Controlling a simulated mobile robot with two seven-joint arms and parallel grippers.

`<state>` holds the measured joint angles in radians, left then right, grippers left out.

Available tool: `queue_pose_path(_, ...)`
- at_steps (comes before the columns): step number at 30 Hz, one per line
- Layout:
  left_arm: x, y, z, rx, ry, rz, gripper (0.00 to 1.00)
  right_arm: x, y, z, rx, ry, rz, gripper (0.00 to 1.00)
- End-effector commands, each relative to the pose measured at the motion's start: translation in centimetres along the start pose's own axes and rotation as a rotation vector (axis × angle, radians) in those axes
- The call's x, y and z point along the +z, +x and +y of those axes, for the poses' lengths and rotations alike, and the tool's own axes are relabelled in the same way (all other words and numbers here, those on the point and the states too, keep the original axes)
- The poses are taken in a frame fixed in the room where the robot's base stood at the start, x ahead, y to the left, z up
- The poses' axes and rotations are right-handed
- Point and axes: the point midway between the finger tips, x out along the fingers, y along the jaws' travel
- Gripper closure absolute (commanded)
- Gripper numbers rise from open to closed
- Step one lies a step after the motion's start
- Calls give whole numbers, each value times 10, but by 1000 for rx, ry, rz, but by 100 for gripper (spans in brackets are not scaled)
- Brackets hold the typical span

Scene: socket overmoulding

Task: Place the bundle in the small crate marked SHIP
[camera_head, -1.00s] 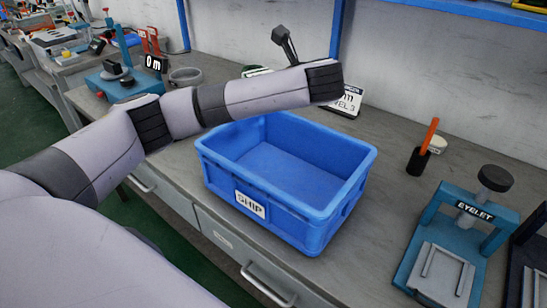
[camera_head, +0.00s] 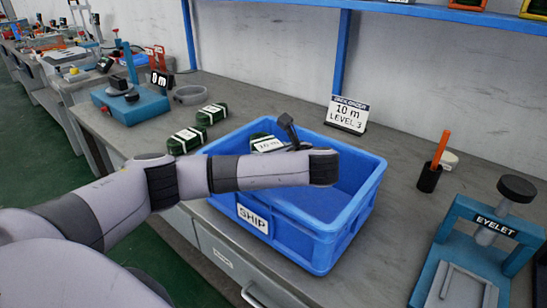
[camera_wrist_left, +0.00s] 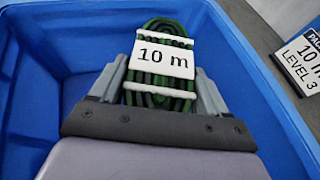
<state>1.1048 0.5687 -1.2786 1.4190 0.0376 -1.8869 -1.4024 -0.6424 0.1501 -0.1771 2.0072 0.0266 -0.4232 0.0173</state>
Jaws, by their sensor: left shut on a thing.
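The blue crate (camera_head: 345,222) marked SHIP stands on the bench, open at the top. The held bundle (camera_head: 265,143) is a green and black coil with white bands and a "10 m" label. It shows over the crate's far left part, partly hidden by my arm, and in the left wrist view (camera_wrist_left: 165,60) with the crate's blue walls around it. My left gripper (camera_wrist_left: 163,85) is shut on the bundle, one finger on each side. I cannot tell whether the bundle touches the crate floor. My right gripper is not in view.
Two similar bundles, one farther back (camera_head: 211,115) and one nearer (camera_head: 186,140), lie on the bench left of the crate. A "10 m LEVEL 3" sign (camera_head: 347,115) stands behind it. A black holder with an orange-handled tool (camera_head: 430,178) and an EYELET press (camera_head: 485,235) stand right.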

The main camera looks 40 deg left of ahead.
Motion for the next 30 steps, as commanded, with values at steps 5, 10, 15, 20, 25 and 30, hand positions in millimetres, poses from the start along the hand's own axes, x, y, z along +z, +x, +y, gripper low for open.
queue_pose_path(5,-6,2,-1,-2,-3,-1,65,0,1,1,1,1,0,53)
queue_pose_path(10,-6,2,0,-2,-2,-1,65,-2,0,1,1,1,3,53)
queue_pose_path(15,-10,4,-1,-1,-2,0,65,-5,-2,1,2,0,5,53)
queue_pose_path(20,-15,6,0,-1,-2,0,65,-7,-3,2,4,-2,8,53)
queue_pose_path(25,-18,7,0,-2,-1,1,18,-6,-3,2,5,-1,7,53)
queue_pose_path(30,-18,7,0,-1,0,1,0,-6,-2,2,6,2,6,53)
